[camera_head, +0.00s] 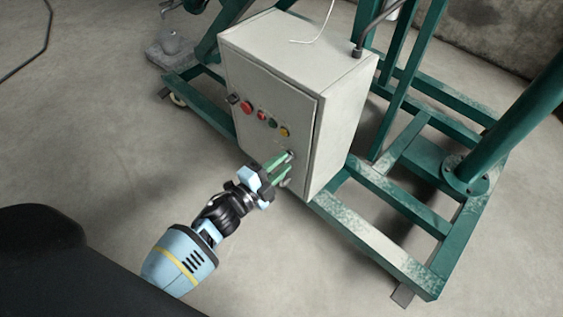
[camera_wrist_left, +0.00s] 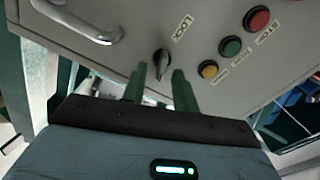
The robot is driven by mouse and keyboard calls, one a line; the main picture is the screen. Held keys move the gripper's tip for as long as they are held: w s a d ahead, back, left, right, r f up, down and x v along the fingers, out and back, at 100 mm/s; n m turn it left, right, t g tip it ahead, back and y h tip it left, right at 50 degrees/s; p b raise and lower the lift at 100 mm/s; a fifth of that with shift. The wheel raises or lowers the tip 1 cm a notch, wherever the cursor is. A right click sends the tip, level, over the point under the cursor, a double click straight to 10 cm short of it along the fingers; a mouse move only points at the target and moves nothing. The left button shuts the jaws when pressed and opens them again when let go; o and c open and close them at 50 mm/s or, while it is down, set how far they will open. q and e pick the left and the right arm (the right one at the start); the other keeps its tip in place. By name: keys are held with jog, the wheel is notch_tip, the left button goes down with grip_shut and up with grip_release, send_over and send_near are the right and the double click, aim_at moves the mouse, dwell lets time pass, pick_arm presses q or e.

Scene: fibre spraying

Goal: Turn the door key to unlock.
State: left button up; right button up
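The door key (camera_wrist_left: 161,62) is a dark knob-like piece on the front of the grey control cabinet (camera_head: 277,66), beside a label reading LOCK. In the head view it shows small near my left fingertips (camera_head: 290,154). My left gripper (camera_wrist_left: 160,82) has two green fingers with a gap between them, and the key lies between or just beyond their tips. I cannot tell whether a finger touches it. My right gripper is not in view.
Red, green and yellow buttons (camera_wrist_left: 230,46) sit beside the lock. A silver door handle (camera_wrist_left: 92,28) is on its other side. A green steel frame (camera_head: 385,225) surrounds the cabinet. The concrete floor (camera_head: 110,130) to the left is mostly clear.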

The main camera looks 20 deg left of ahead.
pick_arm(q)
jog(key=p+v, duration=0.1)
jog(key=v, duration=0.6)
jog(key=shift+p, duration=0.4)
jog(key=shift+r, duration=0.1)
